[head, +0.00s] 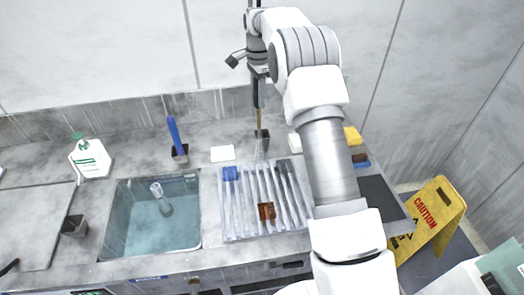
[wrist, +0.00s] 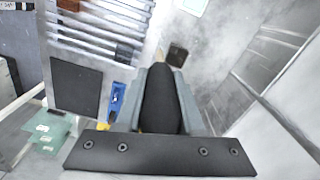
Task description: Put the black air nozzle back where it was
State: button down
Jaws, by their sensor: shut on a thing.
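My gripper (head: 259,76) is above the back of the counter, shut on the black air nozzle (head: 260,95). The nozzle hangs nearly upright, with a thin brass-coloured tube below its black body. In the wrist view the black body (wrist: 160,98) lies between the two grey fingers. A small dark holder (head: 263,142) stands on the counter below the nozzle. The holder also shows in the wrist view (wrist: 177,52), slightly right of and beyond the nozzle. The tube's end is near the holder's top; I cannot tell whether it is inside.
A rack of pale slats (head: 228,213) with blue, brown and dark pieces lies in front of the holder. A blue-handled tool (head: 174,132) stands in another dark holder at left. A water-filled sink (head: 130,240) and white bottle (head: 90,158) are farther left. Yellow and blue blocks (head: 352,136) lie right.

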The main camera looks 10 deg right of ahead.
jog(key=w+d+f, duration=0.1)
jog(key=w+f, duration=0.1)
jog(key=f, duration=0.5)
jog(key=w+d+f, duration=0.1)
jog(key=w+f, duration=0.2)
jog(key=f, duration=0.5)
jog(key=shift+f, duration=0.15)
jog(key=shift+w+f, duration=0.1)
jog(key=shift+f, duration=0.15)
jog(key=c, duration=0.5)
grip_release()
